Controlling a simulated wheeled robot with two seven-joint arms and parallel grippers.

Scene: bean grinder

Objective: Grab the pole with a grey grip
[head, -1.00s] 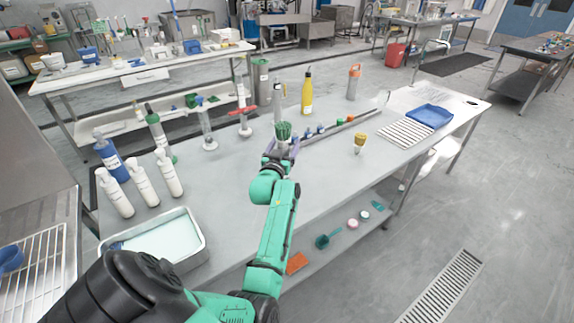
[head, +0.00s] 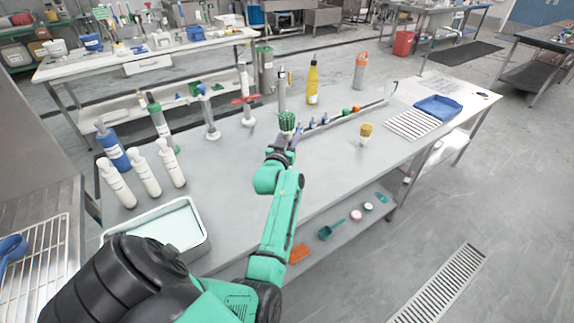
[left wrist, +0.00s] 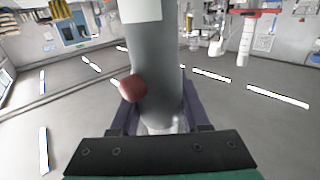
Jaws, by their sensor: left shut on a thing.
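A grey pole-like cylinder (left wrist: 160,65) with a pale upper band and a dull red knob stands between my left gripper's fingers (left wrist: 158,120) in the left wrist view. The gripper is shut on it low down; the exact contact is partly hidden. In the head view my left gripper (head: 285,140) is at the middle of the table, just below a green bristle-like top (head: 287,121). A light-grey upright cylinder (head: 282,90) rises behind that top; its lower end is hidden. I cannot tell whether these are one thing. My right gripper is not in view.
A yellow bottle (head: 312,82) and a grey flask with an orange top (head: 360,70) stand behind. A yellow brush (head: 365,132) and several small bottles are to the right. White bottles (head: 145,172) and a metal tray (head: 208,238) are at left. The table's front right is clear.

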